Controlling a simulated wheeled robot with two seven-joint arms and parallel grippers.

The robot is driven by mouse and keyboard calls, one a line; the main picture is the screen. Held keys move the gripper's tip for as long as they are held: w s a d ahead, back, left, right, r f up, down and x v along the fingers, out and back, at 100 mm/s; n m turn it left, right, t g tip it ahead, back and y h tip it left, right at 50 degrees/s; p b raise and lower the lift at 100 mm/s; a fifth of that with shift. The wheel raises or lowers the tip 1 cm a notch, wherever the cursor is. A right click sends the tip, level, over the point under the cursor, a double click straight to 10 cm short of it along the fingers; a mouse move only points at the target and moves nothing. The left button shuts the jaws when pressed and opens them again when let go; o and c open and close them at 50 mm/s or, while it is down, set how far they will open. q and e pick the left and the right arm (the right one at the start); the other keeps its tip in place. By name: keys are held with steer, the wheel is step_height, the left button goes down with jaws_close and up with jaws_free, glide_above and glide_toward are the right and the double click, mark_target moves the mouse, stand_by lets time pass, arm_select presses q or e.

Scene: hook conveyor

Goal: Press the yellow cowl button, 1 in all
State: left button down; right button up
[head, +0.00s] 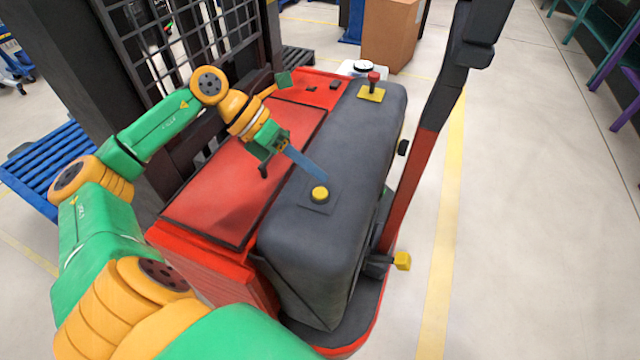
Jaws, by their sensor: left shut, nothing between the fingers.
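The yellow cowl button (320,194) is a round cap on a dark square plate, on top of the grey cowl (345,140) of a red truck. My left gripper (324,181) reaches in from the left over the red cover. It is shut and empty, and its long blue-grey fingers point down toward the button. The fingertips are right at the far edge of the button in the picture. I cannot tell whether they touch it or hover just above it. My right gripper is not in view.
A red knob on a yellow base (373,90) stands at the cowl's far end. A dark and red post (418,165) rises right of the cowl, with a yellow block (402,261) low beside it. A mesh mast (180,45) stands behind my arm.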

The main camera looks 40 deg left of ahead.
mark_target(327, 195)
arm_select(q)
steer(key=shift+f+b, duration=0.6)
steer(key=shift+f, duration=0.6)
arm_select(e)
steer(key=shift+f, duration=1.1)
arm_select(q)
steer(key=shift+f+b, duration=0.4)
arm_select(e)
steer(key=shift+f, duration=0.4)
arm_select(q)
steer(key=shift+f+b, duration=0.45)
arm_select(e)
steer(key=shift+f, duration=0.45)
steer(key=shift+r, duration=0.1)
arm_select(q)
steer(key=shift+r+p, duration=0.75)
steer(key=shift+r, duration=0.1)
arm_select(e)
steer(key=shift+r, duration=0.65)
arm_select(q)
steer(key=shift+r, duration=0.1)
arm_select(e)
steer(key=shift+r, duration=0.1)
arm_select(q)
step_height(327, 195, up, 5)
steer(key=p, duration=0.4)
steer(key=shift+p, duration=0.35)
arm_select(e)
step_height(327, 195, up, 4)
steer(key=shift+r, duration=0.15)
